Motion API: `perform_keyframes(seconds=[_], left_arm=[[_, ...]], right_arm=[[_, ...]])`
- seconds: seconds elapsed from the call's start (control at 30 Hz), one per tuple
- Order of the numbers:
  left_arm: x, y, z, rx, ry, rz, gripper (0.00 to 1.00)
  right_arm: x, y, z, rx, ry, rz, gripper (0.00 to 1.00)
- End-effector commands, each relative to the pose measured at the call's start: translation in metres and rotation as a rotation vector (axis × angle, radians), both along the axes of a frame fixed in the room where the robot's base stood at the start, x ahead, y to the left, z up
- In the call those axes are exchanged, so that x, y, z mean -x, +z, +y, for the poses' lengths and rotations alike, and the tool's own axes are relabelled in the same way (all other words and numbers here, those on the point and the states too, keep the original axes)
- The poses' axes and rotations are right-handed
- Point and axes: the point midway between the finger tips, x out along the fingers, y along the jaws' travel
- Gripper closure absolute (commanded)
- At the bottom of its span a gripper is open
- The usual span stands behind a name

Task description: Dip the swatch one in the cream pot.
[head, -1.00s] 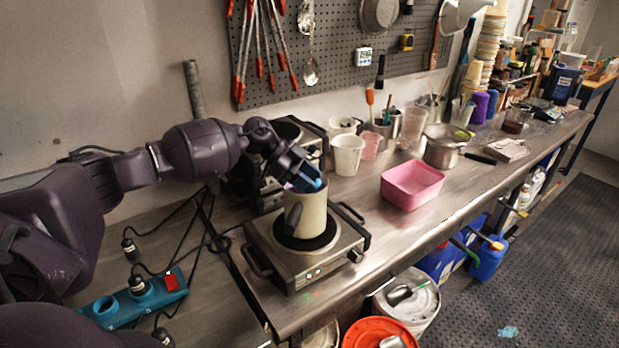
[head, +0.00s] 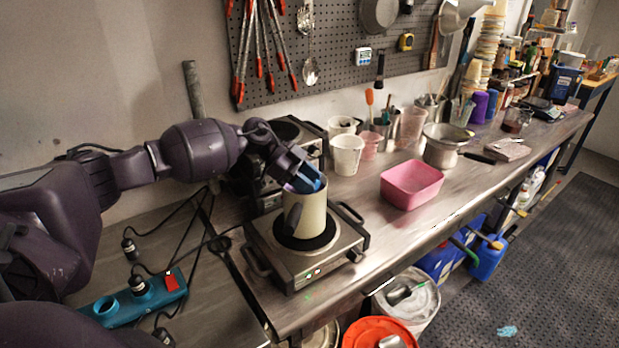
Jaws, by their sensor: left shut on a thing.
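The cream pot (head: 308,212) stands upright on the black plate of a steel hot plate (head: 318,262), its dark handle toward the front. My left gripper (head: 306,182) is at the pot's mouth, pointing down, with its blue fingers at the rim. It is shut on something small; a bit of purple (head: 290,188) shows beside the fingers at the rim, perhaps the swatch. I cannot tell how far it reaches inside, as the pot wall and fingers hide it. My right gripper is not in view.
A second burner (head: 283,135) stands behind the pot. A pink tub (head: 411,186), a white beaker (head: 347,155) and a steel pot (head: 441,150) stand to the right. A teal power strip (head: 135,300) with cables lies at the left. The bench front right of the hot plate is clear.

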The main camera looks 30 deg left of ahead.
Motion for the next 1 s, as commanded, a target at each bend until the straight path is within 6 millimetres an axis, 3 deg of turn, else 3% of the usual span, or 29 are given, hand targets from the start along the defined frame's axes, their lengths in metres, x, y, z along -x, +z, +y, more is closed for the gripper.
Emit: perform_keyframes(seconds=[0.6, 1.0], left_arm=[[-0.015, 0.0, 0.006, 0.0, -0.001, 0.001, 0.89], [-0.005, 0.0, 0.002, -0.001, -0.001, 0.001, 0.89]], right_arm=[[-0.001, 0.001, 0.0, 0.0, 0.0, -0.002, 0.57], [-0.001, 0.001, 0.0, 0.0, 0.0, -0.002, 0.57]])
